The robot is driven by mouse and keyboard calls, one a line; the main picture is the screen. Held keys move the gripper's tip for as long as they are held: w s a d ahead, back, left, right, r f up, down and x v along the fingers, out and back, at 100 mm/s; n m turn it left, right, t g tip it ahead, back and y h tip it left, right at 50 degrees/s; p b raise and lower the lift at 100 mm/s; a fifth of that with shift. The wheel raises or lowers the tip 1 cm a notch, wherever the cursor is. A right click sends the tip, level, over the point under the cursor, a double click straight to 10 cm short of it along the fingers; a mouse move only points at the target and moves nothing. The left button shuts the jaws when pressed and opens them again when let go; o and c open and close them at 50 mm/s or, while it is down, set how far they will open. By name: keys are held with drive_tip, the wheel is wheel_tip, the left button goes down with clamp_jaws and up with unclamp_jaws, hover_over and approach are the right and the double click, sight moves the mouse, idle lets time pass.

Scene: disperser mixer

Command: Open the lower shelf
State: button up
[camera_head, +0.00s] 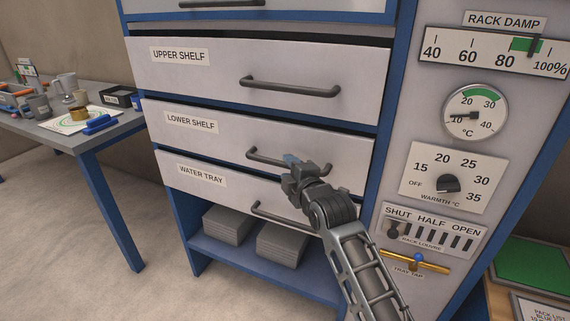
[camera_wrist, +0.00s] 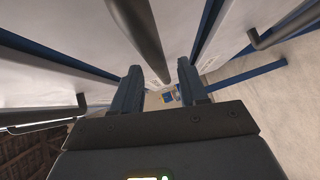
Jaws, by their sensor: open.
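The lower shelf (camera_head: 215,140) is a pale drawer front with a printed label, in the middle of the cabinet. A dark bar (camera_wrist: 147,40) runs into the space between the fingertips. I cannot tell whether the fingers touch it. The lower shelf front looks close to the cabinet frame, with a narrow gap above it.
The upper shelf (camera_head: 215,75) is above, and the water tray (camera_head: 225,190) is below, each with a bar handle. A dial panel (camera_head: 450,180) is on the right. A table (camera_head: 85,135) with small items stands at left. The floor in front is clear.

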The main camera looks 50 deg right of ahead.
sight(287, 167)
drive_tip(key=shift+x, duration=1.7)
drive_tip(key=shift+c, duration=0.3)
clamp_jaws()
